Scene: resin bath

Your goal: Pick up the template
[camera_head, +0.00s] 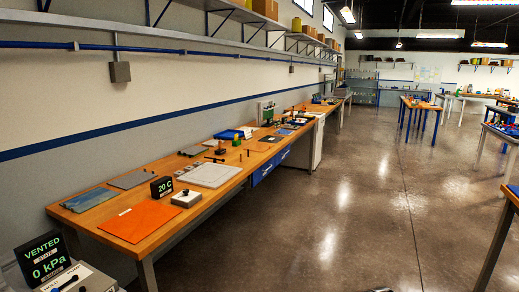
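A long wooden workbench (245,172) runs along the left wall. On its near end lie an orange sheet (140,220), a blue-grey sheet (89,200) and a grey flat panel (131,180). A white flat plate (209,175) lies farther along, near the front edge. Any of these flat pieces could be the template; I cannot tell which. My gripper does not show clearly. A small dark shape at the bottom edge is too cut off to identify.
A 20 C display (161,187) and a small switch box (186,198) stand among the sheets. A vented 0 kPa display (43,258) is at lower left. Smaller items crowd the bench farther back. The floor (330,215) right of the bench is open; other tables stand at right.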

